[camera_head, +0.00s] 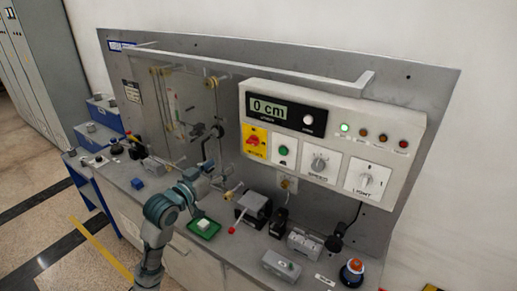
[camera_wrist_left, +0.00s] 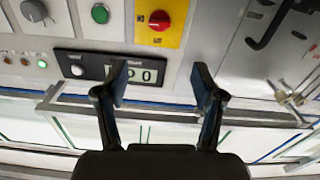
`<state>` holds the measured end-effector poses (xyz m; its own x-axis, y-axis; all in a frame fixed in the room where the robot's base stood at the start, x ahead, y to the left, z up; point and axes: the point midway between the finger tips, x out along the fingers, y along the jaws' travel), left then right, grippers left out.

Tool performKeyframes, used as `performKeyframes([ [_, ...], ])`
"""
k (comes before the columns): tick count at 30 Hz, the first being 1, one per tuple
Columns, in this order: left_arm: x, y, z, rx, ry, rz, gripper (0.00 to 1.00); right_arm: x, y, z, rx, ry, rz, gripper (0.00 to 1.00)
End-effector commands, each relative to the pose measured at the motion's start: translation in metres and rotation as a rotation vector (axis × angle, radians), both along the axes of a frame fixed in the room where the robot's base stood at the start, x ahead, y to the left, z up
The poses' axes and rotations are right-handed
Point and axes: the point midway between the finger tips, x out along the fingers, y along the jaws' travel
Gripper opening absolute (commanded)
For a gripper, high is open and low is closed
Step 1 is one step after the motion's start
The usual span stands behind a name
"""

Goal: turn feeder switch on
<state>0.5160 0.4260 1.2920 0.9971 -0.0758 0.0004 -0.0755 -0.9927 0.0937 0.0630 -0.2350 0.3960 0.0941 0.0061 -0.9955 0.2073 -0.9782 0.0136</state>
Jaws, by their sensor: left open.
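The control panel box (camera_head: 330,135) is fixed to the upper right of the grey back board. At its left is a red rotary switch on a yellow plate (camera_head: 255,141); I cannot read the plate's label. In the left wrist view, which is turned over, the red knob (camera_wrist_left: 159,20) is at the top, beyond my fingers. My left gripper (camera_head: 212,172) is below and left of the panel in the head view. Its two fingers (camera_wrist_left: 161,85) are open and empty in the wrist view, apart from the knob. My right gripper is not in view.
Beside the knob are a green button (camera_head: 283,150), a speed dial (camera_head: 319,163) and a light switch (camera_head: 368,181). The display (camera_head: 270,109) reads 0 cm. A pulley frame (camera_head: 188,105) stands left. A green tray (camera_head: 203,228) and several devices crowd the bench below.

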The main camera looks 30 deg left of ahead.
Motion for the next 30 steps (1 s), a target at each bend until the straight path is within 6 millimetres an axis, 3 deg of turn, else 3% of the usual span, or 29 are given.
performKeyframes([
  [13, 0.103, -0.007, 0.002, -0.005, 0.000, -0.004, 0.69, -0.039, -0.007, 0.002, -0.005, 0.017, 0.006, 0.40],
  [18, 0.135, -0.010, 0.001, -0.003, 0.000, -0.004, 0.69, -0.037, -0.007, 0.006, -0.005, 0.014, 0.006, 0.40],
  [24, 0.155, -0.012, 0.000, -0.001, 0.000, -0.003, 0.69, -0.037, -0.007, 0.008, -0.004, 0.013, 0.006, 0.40],
  [30, 0.158, -0.012, -0.001, 0.001, 0.001, -0.003, 0.69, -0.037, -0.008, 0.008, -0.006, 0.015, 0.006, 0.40],
])
